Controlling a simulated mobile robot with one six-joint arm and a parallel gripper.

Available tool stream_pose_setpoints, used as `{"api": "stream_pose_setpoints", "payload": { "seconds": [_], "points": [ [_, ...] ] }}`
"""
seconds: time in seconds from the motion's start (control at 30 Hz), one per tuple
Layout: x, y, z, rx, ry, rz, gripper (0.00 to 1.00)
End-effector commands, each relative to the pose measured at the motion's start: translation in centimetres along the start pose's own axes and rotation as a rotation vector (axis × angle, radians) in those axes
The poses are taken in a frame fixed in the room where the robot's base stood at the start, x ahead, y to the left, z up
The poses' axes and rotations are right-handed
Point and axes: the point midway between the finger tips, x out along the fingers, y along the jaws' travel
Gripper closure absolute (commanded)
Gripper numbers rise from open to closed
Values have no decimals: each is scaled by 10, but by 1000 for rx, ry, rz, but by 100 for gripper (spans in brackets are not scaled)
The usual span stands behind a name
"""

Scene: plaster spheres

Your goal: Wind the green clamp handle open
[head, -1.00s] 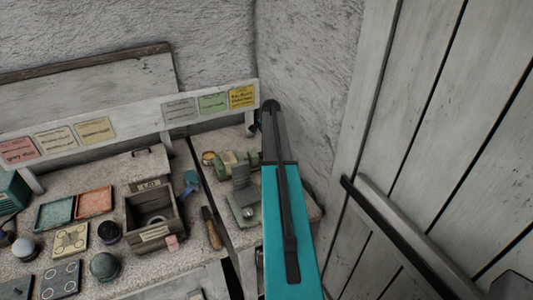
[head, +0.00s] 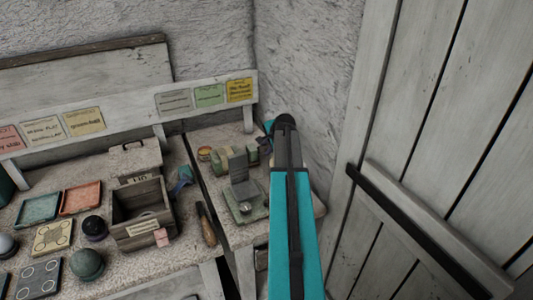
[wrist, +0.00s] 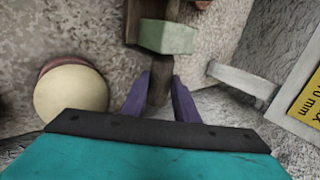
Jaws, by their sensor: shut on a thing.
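In the wrist view a brown, handle-like bar (wrist: 160,84) runs up to a pale green block (wrist: 166,37), which looks like part of the clamp. My gripper (wrist: 160,92) has two purple fingers, one on each side of the bar, and is shut on it. In the head view green clamp-like parts (head: 252,154) stand at the back of the right-hand bench, beside an upright grey plate (head: 238,167). My teal arm covers the bench to their right and hides the gripper there. I cannot tell how far the handle is turned.
A pale round thing (wrist: 71,88) lies left of my gripper in the wrist view. A yellow sign (wrist: 304,95) is at the right. In the head view an open wooden box (head: 143,213) stands left of the clamp, and a plank door (head: 430,130) is close on the right.

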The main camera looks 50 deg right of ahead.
Motion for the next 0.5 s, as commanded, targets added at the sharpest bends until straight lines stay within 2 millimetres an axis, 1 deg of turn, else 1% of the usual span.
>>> {"api": "stream_pose_setpoints", "payload": {
  "seconds": [0.03, 0.23, 0.5],
  "points": [
    [2, 6, 0, -1, 2, -20, 95],
    [2, 5, 0, -1, 3, -87, 95],
    [1, 4, 0, -2, 2, -127, 95]
  ]
}}
